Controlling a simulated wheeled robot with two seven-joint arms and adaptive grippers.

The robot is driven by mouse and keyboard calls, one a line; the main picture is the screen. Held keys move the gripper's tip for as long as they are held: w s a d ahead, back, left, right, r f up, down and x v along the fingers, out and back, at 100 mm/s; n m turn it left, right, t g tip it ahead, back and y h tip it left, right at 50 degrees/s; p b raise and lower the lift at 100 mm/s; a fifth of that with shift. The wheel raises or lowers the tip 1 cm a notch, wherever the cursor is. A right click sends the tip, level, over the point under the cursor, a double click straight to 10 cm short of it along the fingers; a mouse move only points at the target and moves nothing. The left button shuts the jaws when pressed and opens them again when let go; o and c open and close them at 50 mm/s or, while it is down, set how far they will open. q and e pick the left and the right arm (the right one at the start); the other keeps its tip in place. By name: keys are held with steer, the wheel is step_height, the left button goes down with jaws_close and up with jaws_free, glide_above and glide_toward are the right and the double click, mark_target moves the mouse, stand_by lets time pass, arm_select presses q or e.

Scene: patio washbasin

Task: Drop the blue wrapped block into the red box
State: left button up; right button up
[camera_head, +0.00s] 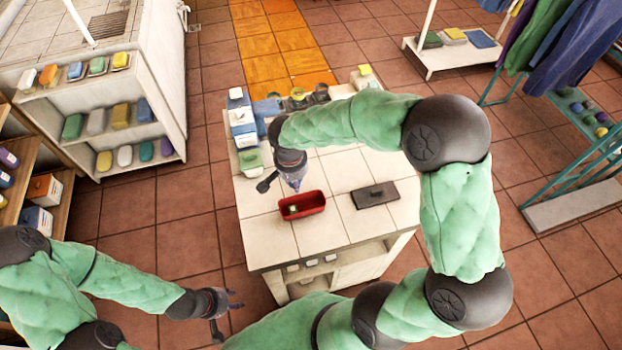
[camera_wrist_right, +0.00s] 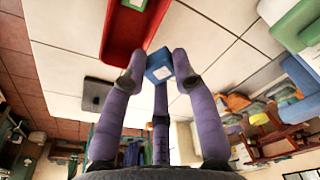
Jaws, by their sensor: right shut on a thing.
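The blue wrapped block (camera_wrist_right: 158,65) with a pale label is held between the purple fingertips of my right gripper (camera_wrist_right: 156,72) in the right wrist view. In the head view my right gripper (camera_head: 295,184) hangs over the white tiled counter, just behind the red box, and the block is hard to make out there. The red box (camera_head: 290,212) is open-topped and holds a small pale yellow-green thing. It also shows in the right wrist view (camera_wrist_right: 120,45), beside the held block. My left gripper (camera_head: 224,305) is open and empty, low in front of the counter.
A dark slab (camera_head: 388,190) lies on the counter to the right of the red box. Packets and bottles (camera_head: 242,122) line the counter's left edge. Shelves of coloured soaps (camera_head: 122,115) stand at the left. The counter (camera_head: 266,236) is bare around the box.

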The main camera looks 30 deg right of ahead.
steer(key=shift+s+d+f+m+g, duration=0.2)
steer(key=shift+s+d+f+m, duration=0.35)
steer(key=shift+m, duration=1.4)
steer(key=shift+s+d+f+m+g, duration=0.2)
steer(key=shift+s+d+f+m, duration=0.4)
steer(key=shift+m, duration=1.4)
steer(key=shift+s+d+f+m+g, duration=0.25)
steer(key=shift+s+d+m, duration=0.35)
steer(key=shift+m, duration=1.35)
steer(key=shift+s+a+f+b, duration=0.15)
steer(key=shift+f+b, duration=0.7)
steer(key=shift+f, duration=0.05)
steer(key=o, duration=0.9)
steer(key=shift+r, duration=0.1)
